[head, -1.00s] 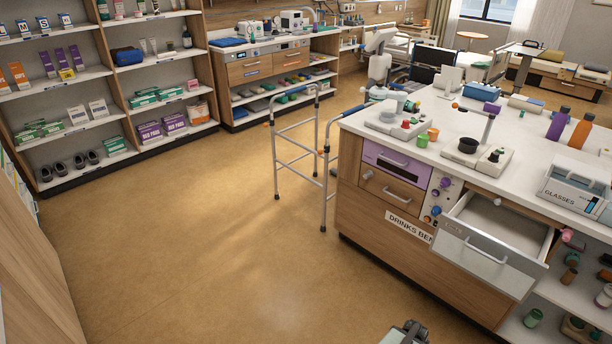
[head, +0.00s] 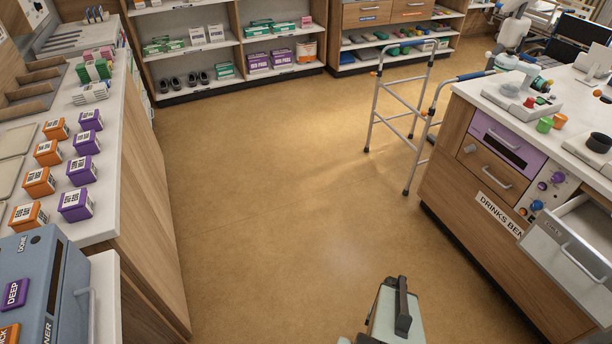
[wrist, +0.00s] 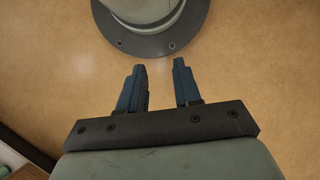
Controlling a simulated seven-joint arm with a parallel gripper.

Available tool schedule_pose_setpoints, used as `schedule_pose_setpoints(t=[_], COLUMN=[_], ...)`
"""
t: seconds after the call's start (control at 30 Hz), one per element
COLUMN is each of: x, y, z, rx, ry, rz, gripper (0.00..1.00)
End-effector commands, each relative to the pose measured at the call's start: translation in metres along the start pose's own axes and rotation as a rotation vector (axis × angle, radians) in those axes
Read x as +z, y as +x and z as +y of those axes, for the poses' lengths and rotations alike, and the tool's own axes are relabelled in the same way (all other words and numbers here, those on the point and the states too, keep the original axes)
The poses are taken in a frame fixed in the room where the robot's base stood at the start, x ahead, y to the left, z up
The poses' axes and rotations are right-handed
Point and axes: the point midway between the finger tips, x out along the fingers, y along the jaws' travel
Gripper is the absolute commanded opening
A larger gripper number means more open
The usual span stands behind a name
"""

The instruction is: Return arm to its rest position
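My gripper (wrist: 160,88) shows in the wrist view with its two dark blue fingers apart and nothing between them. It hangs over the bare tan floor, with a round grey-green part of my own body at the top of that view. In the head view a pale grey-green part of my arm shows at the bottom edge; the fingers cannot be seen there.
At left a counter (head: 115,150) holds orange and purple boxes and a blue-grey machine (head: 40,290). The floor (head: 270,200) between is clear.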

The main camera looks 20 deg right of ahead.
Motion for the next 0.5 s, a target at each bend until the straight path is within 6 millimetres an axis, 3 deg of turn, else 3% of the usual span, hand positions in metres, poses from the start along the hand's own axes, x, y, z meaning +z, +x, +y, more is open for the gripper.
schedule_pose_setpoints(t=[0.5], x=[0.030], y=[0.029], z=[-0.072], rx=[0.160], ry=[-0.280], rz=[-0.048], gripper=[0.33])
